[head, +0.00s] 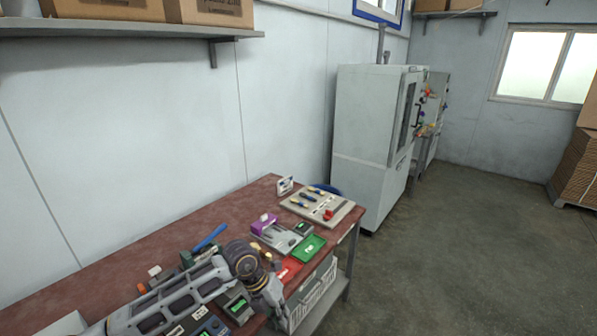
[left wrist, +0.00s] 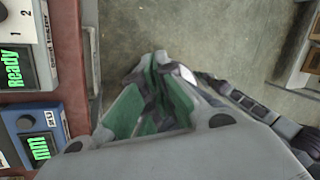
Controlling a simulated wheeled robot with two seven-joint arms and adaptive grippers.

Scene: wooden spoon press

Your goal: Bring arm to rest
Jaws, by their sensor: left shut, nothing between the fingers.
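My left arm reaches in from the lower left over the red-brown workbench (head: 140,245). Its gripper (head: 277,302) hangs near the bench's front edge, pointing down and away from the tools. In the left wrist view the gripper (left wrist: 160,75) shows its green-padded fingers drawn together, with nothing held, and the grey floor lies beyond them. My right gripper is in neither view.
Devices with green displays (head: 237,304) stand beside my left arm; one display (left wrist: 12,68) reads "Ready". A green tray (head: 308,248), a purple item (head: 264,223) and a tool board (head: 318,205) lie farther along.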

